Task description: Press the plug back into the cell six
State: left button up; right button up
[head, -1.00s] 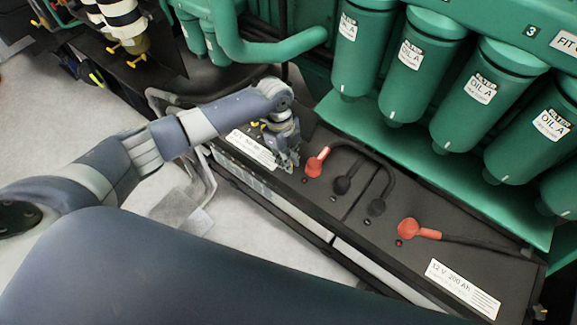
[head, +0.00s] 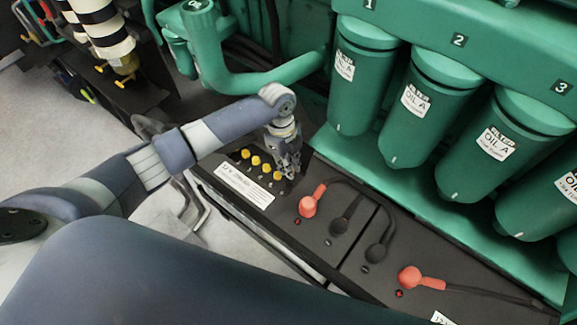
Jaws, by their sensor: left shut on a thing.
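My left gripper (head: 290,172) is over the far-left end of the near battery (head: 320,240), just right of a row of yellow plugs (head: 256,161) in its top. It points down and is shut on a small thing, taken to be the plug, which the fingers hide. I cannot tell whether the held plug touches the battery top, and the hole of cell six is not clearly visible. My right gripper is out of the picture.
Green oil filters (head: 418,107) hang behind, over a green ledge. A thick green pipe (head: 270,83) runs behind my arm. A white label (head: 245,185) lies in front.

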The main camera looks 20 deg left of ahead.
aim_at(288, 183)
pick_arm(q)
jog(key=shift+s, duration=0.2)
jog(key=f+b, duration=0.2)
jog(key=shift+s+f+b, duration=0.15)
jog(key=shift+s+b, duration=0.2)
jog(key=shift+s, duration=0.05)
jog(key=shift+w+f+b, duration=0.1)
jog(key=shift+f+b, duration=0.4)
jog(key=shift+f, duration=0.75)
jog(key=shift+d, duration=0.1)
jog(key=shift+f, duration=0.1)
jog(key=o, duration=0.9)
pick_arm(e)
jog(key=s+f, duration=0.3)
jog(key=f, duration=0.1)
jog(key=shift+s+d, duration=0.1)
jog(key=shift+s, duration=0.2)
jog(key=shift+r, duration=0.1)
